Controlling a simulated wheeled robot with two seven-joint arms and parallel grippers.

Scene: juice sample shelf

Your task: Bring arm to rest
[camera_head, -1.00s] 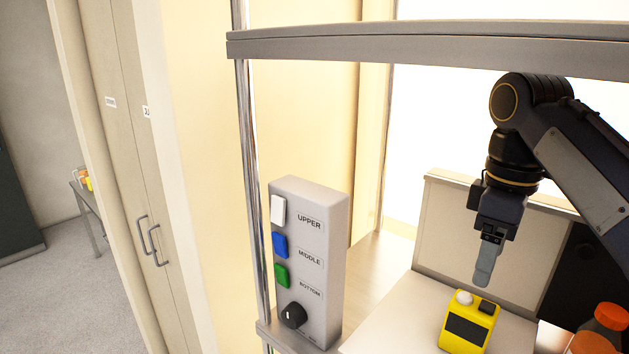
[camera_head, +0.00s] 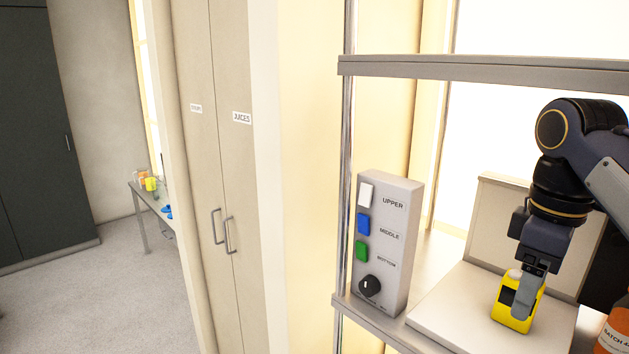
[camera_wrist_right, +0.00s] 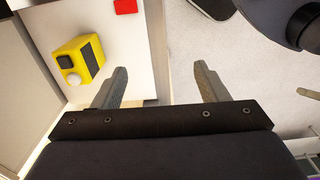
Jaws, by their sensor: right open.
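My right gripper (camera_head: 530,295) hangs pointing down at the right of the head view, in front of the yellow device (camera_head: 511,314). In the right wrist view the two fingers of this gripper (camera_wrist_right: 160,85) are spread apart with nothing between them. The yellow device with a dark panel and a white knob also shows in the right wrist view (camera_wrist_right: 68,52), to the left of the fingers and apart from them. My left gripper is out of view.
A grey control box (camera_head: 398,262) with UPPER, MIDDLE and BOTTOM buttons stands on the shelf frame (camera_head: 480,69). An orange bottle (camera_head: 617,325) is at the right edge. A cupboard (camera_head: 218,150) marked JUICES and a far table (camera_head: 150,207) stand left, with open floor.

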